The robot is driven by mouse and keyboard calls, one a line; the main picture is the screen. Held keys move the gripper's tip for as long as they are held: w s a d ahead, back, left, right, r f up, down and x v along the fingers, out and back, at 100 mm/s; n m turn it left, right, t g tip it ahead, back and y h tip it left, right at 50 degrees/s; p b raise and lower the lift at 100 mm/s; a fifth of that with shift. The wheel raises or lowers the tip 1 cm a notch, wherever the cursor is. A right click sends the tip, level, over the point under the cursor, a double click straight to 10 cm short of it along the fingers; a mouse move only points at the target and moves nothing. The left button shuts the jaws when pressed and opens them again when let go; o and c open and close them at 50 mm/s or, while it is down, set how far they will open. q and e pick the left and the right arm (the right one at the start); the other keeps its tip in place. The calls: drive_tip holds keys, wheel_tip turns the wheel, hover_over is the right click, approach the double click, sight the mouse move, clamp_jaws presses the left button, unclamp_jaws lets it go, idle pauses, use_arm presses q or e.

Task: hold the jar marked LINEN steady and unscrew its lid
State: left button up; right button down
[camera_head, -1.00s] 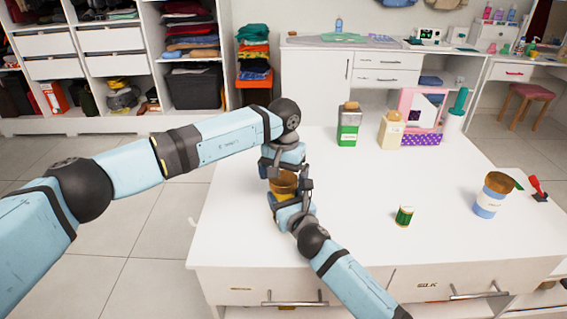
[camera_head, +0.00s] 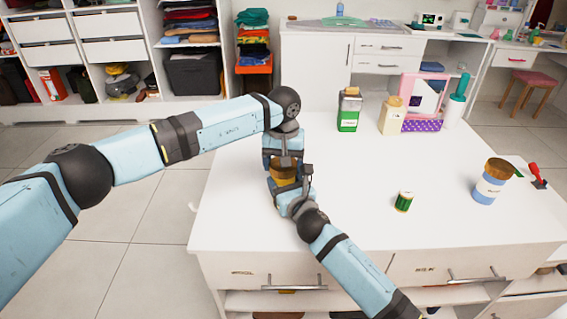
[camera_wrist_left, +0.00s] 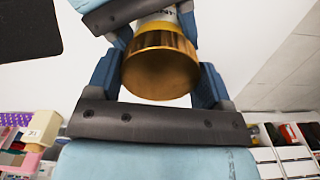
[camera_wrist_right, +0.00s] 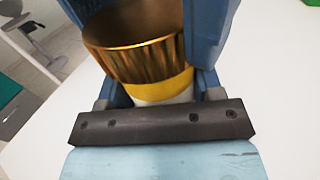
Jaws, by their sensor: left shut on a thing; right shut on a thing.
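The jar (camera_wrist_right: 165,88) has a white body, a yellow band and a ribbed gold lid (camera_wrist_right: 135,50). In the head view only part of the gold lid (camera_head: 284,173) shows between my grippers. In the left wrist view the lid (camera_wrist_left: 160,70) fills the space between the fingers, and a bit of lettering shows, too little to read fully. My left gripper (camera_head: 285,160) comes from above and is shut on the lid. My right gripper (camera_head: 293,187) is shut on the jar from the front, below the lid. Whether the lid has turned on its thread cannot be told.
On the white table (camera_head: 330,220) stand a small green jar (camera_head: 403,202), a blue-and-white jar (camera_head: 489,186) with a brown lid, a green container (camera_head: 348,112), a cream bottle (camera_head: 391,116) and a red stamp (camera_head: 537,174). Shelves (camera_head: 115,60) stand behind.

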use_arm(q)
drive_tip(key=n, duration=0.8)
drive_tip(key=shift+n, duration=0.3)
drive_tip(key=n, duration=1.2)
drive_tip(key=shift+n, duration=0.4)
drive_tip(key=n, duration=1.2)
drive_tip(key=shift+n, duration=0.3)
drive_tip(key=n, duration=0.4)
drive_tip(key=shift+r, duration=0.1)
drive_tip(key=n, duration=0.6)
drive_tip(key=shift+n, duration=0.4)
drive_tip(key=n, duration=0.6)
drive_tip(key=shift+r, duration=0.3)
drive_tip(key=shift+r, duration=0.85)
